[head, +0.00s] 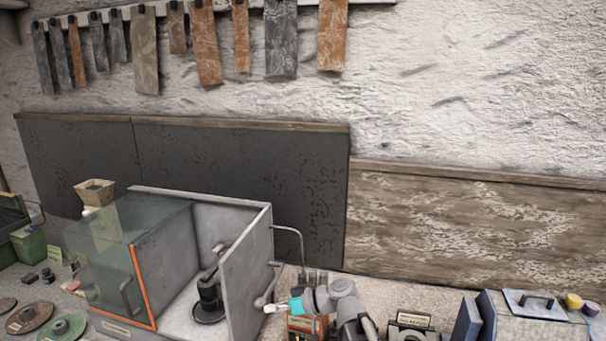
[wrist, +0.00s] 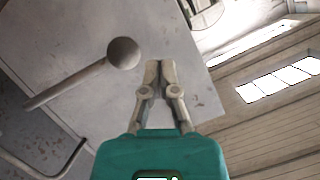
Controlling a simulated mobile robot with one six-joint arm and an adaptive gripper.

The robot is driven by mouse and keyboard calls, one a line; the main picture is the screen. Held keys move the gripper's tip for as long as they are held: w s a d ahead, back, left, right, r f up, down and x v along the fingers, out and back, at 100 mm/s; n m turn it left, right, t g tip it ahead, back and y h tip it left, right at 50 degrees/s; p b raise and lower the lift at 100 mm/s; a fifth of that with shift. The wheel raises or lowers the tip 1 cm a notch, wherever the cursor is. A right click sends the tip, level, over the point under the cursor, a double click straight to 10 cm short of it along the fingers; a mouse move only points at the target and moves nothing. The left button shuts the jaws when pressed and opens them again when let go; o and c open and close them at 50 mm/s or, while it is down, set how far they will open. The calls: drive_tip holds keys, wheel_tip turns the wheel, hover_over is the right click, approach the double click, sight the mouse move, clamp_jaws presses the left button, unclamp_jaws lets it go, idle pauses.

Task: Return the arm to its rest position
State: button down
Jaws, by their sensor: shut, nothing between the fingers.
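My gripper (head: 270,308) is low in the middle of the head view, with its teal body and pale fingers pointing left. In the wrist view the two fingers of my gripper (wrist: 160,68) meet at the tips, with nothing held. The fingertips are close to the grey side panel (head: 250,265) of a glass-fronted booth; whether they touch it cannot be told. A lever with a round knob (wrist: 123,52) shows left of the fingers in the wrist view, apart from them. My arm bends down to the lower edge of the head view.
Inside the booth stands a dark stand (head: 209,297) on a round base. An orange-edged glass door (head: 143,286) is at its left. A bent metal pipe (head: 301,243) rises behind my gripper. A grey box with a handled lid (head: 535,304) stands at right. Discs lie at lower left.

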drive_tip(key=s+d+f+m+h, duration=0.2)
drive_tip(key=d+f+m+h, duration=0.1)
drive_tip(key=d, duration=0.5)
drive_tip(key=s+d+f+m+g+h, duration=0.1)
drive_tip(key=s+d+f+m+h, duration=0.2)
drive_tip(key=d, duration=0.5)
drive_tip(key=s+d+f+m+h, duration=0.3)
drive_tip(key=d+f+h, duration=0.3)
drive_tip(key=d+h, duration=0.2)
drive_tip(key=shift+s+d+f+m+g, duration=0.15)
drive_tip(key=shift+d+f+m+g, duration=0.25)
drive_tip(key=shift+m, duration=0.5)
drive_tip(key=shift+a, duration=0.2)
